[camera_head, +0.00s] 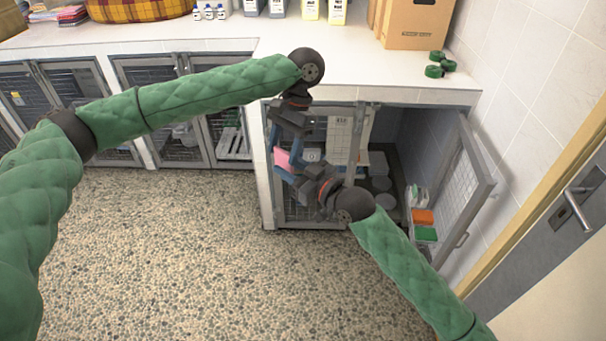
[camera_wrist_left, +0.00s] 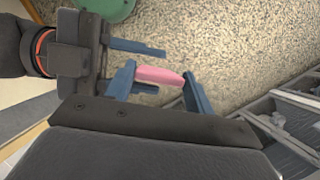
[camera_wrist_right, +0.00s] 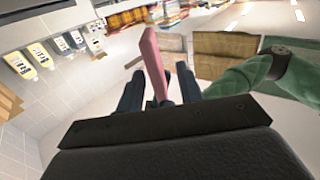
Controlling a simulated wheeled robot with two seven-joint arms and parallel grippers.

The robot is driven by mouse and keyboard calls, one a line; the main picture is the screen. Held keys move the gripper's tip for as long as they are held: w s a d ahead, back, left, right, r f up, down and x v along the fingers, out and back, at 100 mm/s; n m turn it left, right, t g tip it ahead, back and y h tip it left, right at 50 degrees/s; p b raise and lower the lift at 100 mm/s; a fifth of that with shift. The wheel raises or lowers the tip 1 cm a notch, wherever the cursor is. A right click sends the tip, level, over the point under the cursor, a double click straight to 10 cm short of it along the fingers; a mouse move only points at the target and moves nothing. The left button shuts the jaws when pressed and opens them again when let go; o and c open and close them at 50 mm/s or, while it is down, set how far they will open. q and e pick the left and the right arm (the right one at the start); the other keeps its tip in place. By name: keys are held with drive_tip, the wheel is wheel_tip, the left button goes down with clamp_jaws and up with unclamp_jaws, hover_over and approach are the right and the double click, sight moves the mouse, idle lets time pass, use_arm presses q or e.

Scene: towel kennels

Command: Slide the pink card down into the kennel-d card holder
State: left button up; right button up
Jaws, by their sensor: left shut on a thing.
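The pink card (camera_head: 283,159) is held in the air in front of the closed left door of the corner kennel. My left gripper (camera_head: 279,146) comes down from above and is shut on the card, which spans its fingers in the left wrist view (camera_wrist_left: 160,76). My right gripper (camera_head: 286,174) is just below, its fingers apart; in the right wrist view the card (camera_wrist_right: 154,62) stands up between them, and I cannot tell whether they touch it. A pale plate with a dark mark (camera_head: 312,156) is on the door right of the card; its lettering is too small to read.
The kennel's right door (camera_head: 468,190) hangs open, with coloured items (camera_head: 423,217) by it. The counter (camera_head: 390,72) above carries a cardboard box (camera_head: 417,24), green rolls (camera_head: 436,68) and bottles. The speckled floor (camera_head: 170,255) is clear.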

drive_tip(key=shift+x, duration=1.2)
clamp_jaws()
use_arm(q)
drive_tip(key=o, duration=1.3)
